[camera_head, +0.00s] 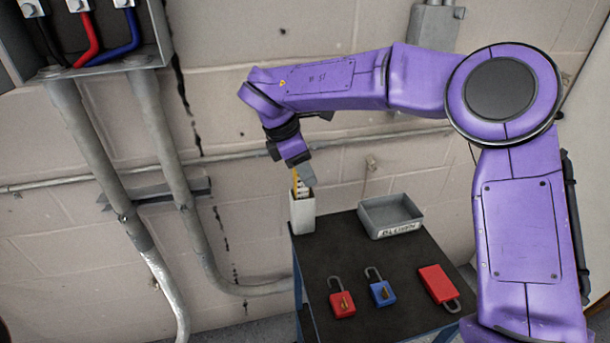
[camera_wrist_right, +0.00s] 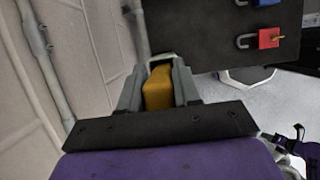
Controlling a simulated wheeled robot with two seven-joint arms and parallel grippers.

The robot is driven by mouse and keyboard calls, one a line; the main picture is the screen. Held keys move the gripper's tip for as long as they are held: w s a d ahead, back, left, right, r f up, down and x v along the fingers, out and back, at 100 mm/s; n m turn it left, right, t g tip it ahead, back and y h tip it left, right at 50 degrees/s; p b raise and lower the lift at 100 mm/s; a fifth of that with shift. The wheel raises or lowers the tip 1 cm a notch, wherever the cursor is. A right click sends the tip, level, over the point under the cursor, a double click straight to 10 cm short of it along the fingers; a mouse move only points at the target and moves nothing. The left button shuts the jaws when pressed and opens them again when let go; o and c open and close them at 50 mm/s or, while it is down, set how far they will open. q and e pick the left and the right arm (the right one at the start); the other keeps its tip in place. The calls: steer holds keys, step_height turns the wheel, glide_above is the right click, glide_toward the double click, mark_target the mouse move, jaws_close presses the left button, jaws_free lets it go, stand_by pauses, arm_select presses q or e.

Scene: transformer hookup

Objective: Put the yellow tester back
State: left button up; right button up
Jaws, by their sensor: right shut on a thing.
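The yellow tester (camera_head: 295,182) is upright in the head view, its lower part at the mouth of a white holder (camera_head: 302,214) on the back left corner of the black-topped cart. My right gripper (camera_head: 300,172) points down over the holder and is shut on the tester's upper part. In the right wrist view the yellow tester (camera_wrist_right: 158,90) sits between the two grey fingers of my right gripper (camera_wrist_right: 158,85). How deep the tester sits in the holder cannot be told. My left gripper is not in view.
The cart top (camera_head: 335,258) holds a grey tray (camera_head: 391,216), a red padlock (camera_head: 341,303), a blue padlock (camera_head: 381,292) and a red tag-like lock (camera_head: 438,284). Grey conduits (camera_head: 165,165) run down the wall on the left from an open box with cables (camera_head: 85,45).

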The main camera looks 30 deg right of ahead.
steer(key=shift+f, duration=0.8)
steer(key=o, duration=1.1)
steer(key=shift+c, duration=0.2)
steer(key=shift+s, duration=0.1)
steer(key=shift+r, duration=0.35)
steer(key=v, duration=1.1)
steer(key=shift+a+r, duration=0.2)
steer(key=shift+r, duration=0.05)
